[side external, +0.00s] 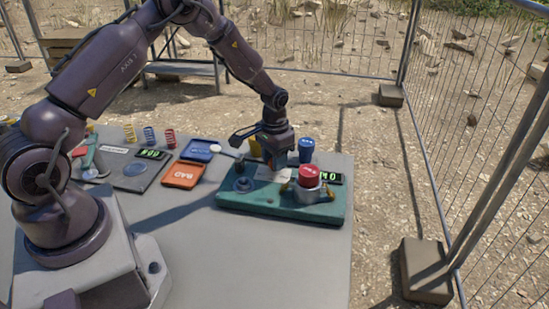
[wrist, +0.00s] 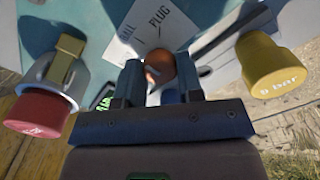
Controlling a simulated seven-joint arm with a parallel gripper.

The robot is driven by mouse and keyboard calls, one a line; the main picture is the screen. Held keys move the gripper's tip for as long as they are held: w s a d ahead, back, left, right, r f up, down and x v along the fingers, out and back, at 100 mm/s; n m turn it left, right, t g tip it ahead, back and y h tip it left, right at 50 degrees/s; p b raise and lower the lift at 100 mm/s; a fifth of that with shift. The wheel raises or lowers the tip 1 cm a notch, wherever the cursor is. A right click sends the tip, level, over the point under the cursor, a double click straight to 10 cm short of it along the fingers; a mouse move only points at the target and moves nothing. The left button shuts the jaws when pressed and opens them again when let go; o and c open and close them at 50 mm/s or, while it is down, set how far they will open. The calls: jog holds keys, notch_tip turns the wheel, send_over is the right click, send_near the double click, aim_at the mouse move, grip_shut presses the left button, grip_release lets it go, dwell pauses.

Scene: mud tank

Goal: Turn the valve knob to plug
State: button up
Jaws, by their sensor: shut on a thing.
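The valve knob (wrist: 160,66) is orange-brown and shows between the two fingers of my gripper (wrist: 160,84) in the wrist view. The fingers are shut on it from both sides. Beyond it lies a white label (wrist: 150,25) with the word PLUG and marking lines. Which mark the knob points to I cannot tell. In the side view my gripper (side external: 270,155) reaches down onto the green panel box (side external: 275,207), and mostly hides the knob.
A red knob (side external: 310,176) and a blue cap (side external: 305,150) stand on the panel's right side. A yellow cap (wrist: 270,65) is close to my gripper on the right in the wrist view. An orange tray (side external: 184,174) lies left of the panel. The front of the table (side external: 260,265) is clear.

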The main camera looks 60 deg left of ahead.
jog(key=m, duration=0.4)
jog(key=shift+r+m, duration=0.1)
jog(key=shift+m, duration=0.2)
jog(key=m, duration=0.4)
jog(key=shift+m, duration=0.3)
jog(key=o, duration=0.9)
jog(key=shift+o, duration=0.2)
notch_tip(320, 180, up, 13)
